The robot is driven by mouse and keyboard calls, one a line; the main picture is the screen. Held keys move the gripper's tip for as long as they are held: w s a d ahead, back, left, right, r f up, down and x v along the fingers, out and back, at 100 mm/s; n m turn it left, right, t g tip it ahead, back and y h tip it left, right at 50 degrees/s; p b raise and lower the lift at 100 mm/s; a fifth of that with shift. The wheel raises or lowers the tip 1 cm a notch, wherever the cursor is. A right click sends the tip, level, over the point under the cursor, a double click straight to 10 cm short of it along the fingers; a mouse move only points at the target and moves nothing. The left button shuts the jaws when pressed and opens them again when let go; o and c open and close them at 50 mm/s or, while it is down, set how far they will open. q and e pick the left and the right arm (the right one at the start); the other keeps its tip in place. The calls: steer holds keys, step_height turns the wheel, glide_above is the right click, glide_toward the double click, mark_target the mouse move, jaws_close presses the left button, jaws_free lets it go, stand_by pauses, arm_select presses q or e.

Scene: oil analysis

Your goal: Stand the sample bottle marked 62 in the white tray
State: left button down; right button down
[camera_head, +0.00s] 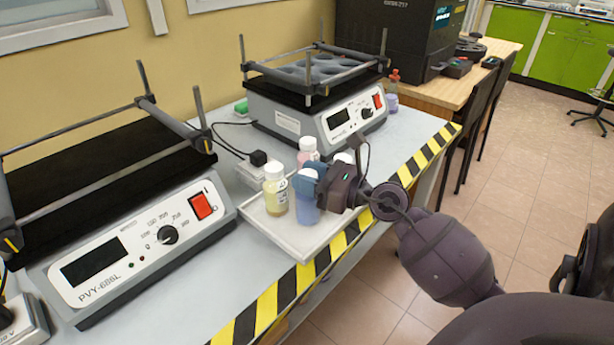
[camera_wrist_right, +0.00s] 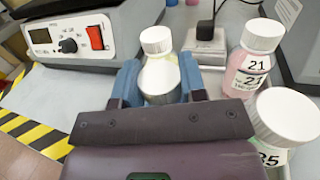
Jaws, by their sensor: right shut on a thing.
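The white tray (camera_head: 300,245) lies at the bench's front edge in the head view. My right gripper (camera_head: 308,185) has blue fingers and is shut on a bottle with bluish contents (camera_head: 307,213). The held bottle is upright over the tray; I cannot tell whether its base touches. Its white cap (camera_wrist_right: 160,80) shows between the fingers in the wrist view. Its number is hidden, so I cannot confirm 62. A yellow bottle (camera_head: 275,192) with a white cap stands in the tray, just left of the held one. My left gripper is out of view.
A pink bottle marked 21 (camera_wrist_right: 250,65) and another white-capped bottle (camera_wrist_right: 283,122), its label partly hidden, stand close by the gripper. Shaker PVY-686L (camera_head: 130,250) is left of the tray; another shaker (camera_head: 320,105) stands behind. The tray's front part is bare.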

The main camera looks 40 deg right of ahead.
steer(key=c, duration=0.7)
jaws_free()
steer(key=shift+f, duration=0.15)
